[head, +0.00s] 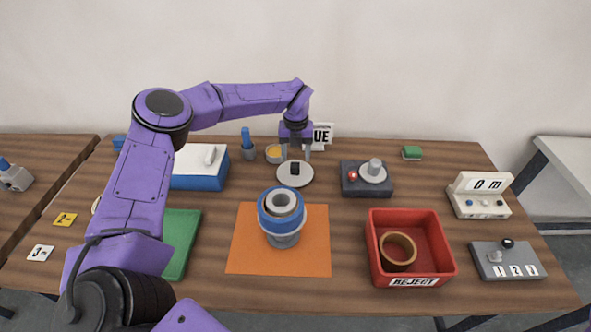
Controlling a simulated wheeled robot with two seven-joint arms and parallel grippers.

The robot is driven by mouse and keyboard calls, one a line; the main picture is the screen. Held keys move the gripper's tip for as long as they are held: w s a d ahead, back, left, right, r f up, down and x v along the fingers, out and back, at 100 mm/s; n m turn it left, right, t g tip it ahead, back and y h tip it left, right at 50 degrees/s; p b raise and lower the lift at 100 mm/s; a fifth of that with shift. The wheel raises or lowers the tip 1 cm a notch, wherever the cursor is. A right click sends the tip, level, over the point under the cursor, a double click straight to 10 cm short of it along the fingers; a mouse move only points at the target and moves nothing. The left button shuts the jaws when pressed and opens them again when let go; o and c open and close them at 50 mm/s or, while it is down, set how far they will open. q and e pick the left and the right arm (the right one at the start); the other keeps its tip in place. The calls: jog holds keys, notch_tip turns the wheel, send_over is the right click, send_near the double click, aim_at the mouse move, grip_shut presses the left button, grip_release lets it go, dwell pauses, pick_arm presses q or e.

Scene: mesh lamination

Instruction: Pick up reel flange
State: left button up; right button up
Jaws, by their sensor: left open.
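A flat pale disc with a black block at its middle (303,181), which looks like the reel flange, lies on the wooden table behind the orange mat. My left gripper (295,154) points down over this disc, its two fingers apart on either side above the black block. It holds nothing that I can see. Whether the fingertips touch the disc cannot be told from this view. My right gripper is out of the picture.
A blue and grey reel (281,216) stands on the orange mat (247,255). Right of it is a red reject box (440,262) with a brown ring (397,252) inside. A dark device (351,186) sits right of the disc. A blue-and-white box (200,179) and small cups stand left of it.

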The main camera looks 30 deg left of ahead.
aim_at(295, 165)
pick_arm(q)
jog(key=shift+s+f+p, duration=0.15)
jog(key=shift+f+p, duration=0.45)
jog(key=shift+s+f+p, duration=0.15)
jog(key=shift+f+p, duration=0.4)
notch_tip(295, 165, down, 3)
jog(key=shift+r, duration=0.2)
jog(key=shift+w+f, duration=0.1)
jog(key=shift+f, duration=0.1)
jog(key=c, duration=1.1)
jog(key=shift+o, duration=0.2)
jog(key=shift+r, duration=0.1)
